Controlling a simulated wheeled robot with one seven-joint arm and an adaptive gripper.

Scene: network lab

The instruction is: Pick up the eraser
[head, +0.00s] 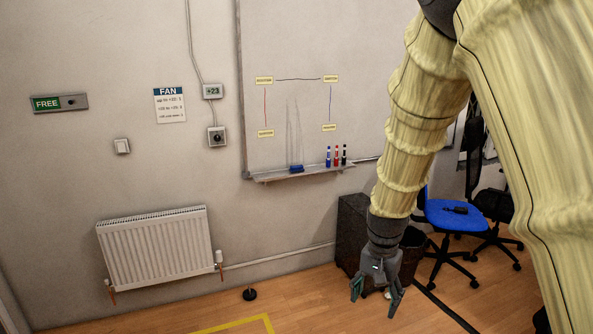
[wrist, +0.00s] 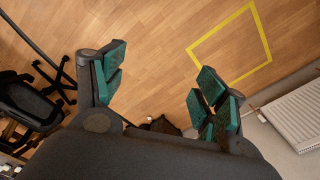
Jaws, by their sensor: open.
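The eraser (head: 296,168) is a small blue block on the left part of the whiteboard's tray (head: 310,172). It shows only in the head view. My gripper (head: 376,296) hangs low in the head view, pointing down, below and to the right of the tray and well apart from the eraser. Its jaws are open and empty. In the wrist view the two green-padded fingers (wrist: 160,95) are spread wide over the wooden floor, with no eraser in sight.
Blue, red and black markers (head: 337,155) stand on the tray right of the eraser. A dark cabinet (head: 352,230), a black bin (head: 410,250) and a blue chair (head: 455,215) are near my arm. A radiator (head: 158,248) is on the left wall. Floor at front left is mostly clear.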

